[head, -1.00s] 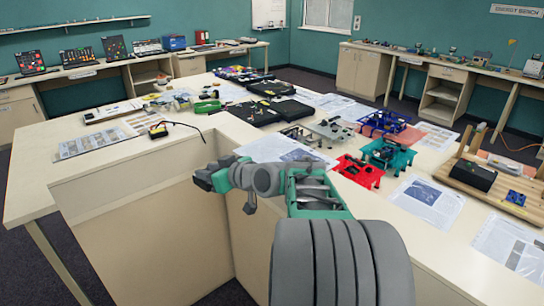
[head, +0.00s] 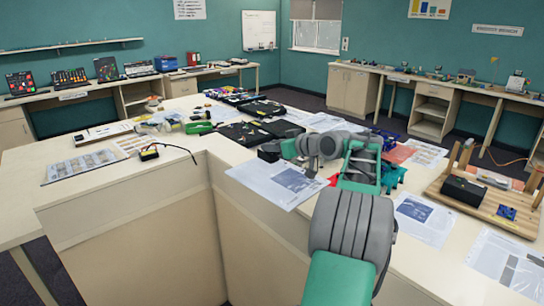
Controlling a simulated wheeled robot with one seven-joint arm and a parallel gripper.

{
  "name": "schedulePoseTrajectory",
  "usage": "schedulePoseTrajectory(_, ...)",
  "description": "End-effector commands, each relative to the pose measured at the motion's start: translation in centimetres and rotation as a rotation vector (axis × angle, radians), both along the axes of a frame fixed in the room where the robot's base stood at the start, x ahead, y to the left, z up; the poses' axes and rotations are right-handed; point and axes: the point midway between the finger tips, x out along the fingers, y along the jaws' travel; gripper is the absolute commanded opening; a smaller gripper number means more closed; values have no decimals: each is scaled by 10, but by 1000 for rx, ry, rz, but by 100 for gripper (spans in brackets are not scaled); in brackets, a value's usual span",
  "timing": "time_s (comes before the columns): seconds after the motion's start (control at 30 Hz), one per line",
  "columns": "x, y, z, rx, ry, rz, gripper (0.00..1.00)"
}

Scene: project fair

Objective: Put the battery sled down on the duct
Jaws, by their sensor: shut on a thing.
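My gripper (head: 268,152) is over the near edge of the table's right wing, just in front of the black trays. It is shut on the battery sled, a small dark shape at its tip that I can hardly tell from the fingers. My wrist and arm hide most of it and the table behind. I cannot pick out the duct with certainty. It may be among the things behind my arm.
A printed sheet (head: 278,184) lies below my wrist. Black trays (head: 244,133) lie behind my gripper. A wooden board (head: 437,187) with a black box (head: 465,191) is at right.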

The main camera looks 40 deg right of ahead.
Motion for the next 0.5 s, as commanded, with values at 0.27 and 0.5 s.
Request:
schedulePoseTrajectory(0.27,24,-15,-33,-1,0,0,0)
schedulePoseTrajectory(0.5,24,-15,-63,-4,-3,0,0)
